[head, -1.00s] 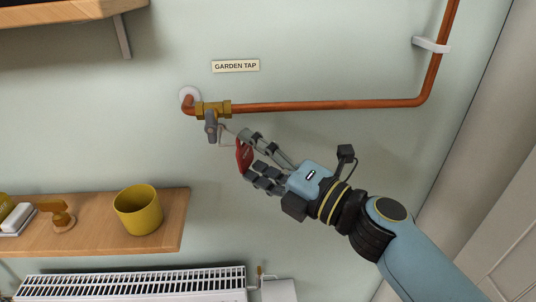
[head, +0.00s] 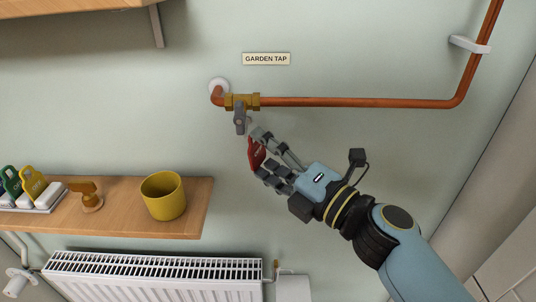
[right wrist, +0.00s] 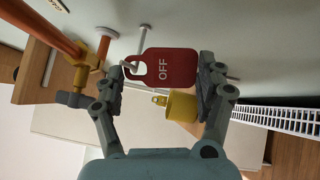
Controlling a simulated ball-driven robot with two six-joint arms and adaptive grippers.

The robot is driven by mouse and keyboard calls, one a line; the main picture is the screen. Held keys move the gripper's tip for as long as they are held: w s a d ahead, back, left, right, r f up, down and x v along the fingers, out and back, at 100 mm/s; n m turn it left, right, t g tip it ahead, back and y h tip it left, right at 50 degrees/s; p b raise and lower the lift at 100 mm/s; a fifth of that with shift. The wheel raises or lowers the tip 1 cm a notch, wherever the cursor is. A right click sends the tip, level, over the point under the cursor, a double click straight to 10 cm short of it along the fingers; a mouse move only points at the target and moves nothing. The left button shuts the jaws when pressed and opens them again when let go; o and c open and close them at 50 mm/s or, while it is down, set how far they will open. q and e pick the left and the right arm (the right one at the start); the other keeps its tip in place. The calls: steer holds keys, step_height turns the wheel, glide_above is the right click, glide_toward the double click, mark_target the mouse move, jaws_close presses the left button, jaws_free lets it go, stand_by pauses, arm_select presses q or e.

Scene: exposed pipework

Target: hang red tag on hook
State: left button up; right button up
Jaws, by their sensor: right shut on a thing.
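The red tag (right wrist: 170,69), marked OFF, is in my right gripper (right wrist: 160,95). The fingers close on its two side edges, and its holed end points left in the wrist view. The head view shows the tag (head: 256,153) edge-on in the right gripper (head: 264,155), just below and right of the tap. A thin pale hook (right wrist: 143,45) runs from a round wall mount toward the tag's hole. They overlap in the wrist view; I cannot tell whether the hook passes through the hole. In the head view the hook is barely visible. My left gripper is out of view.
A brass valve (head: 236,102) with a grey lever (head: 240,119) sits on the copper pipe (head: 350,102), close to my fingers. A GARDEN TAP label (head: 266,58) is above. Below left, a shelf (head: 196,210) holds a yellow cup (head: 163,196) and other tags (head: 33,183). A radiator (head: 155,270) is lower.

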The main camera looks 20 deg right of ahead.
steer(key=o, duration=0.9)
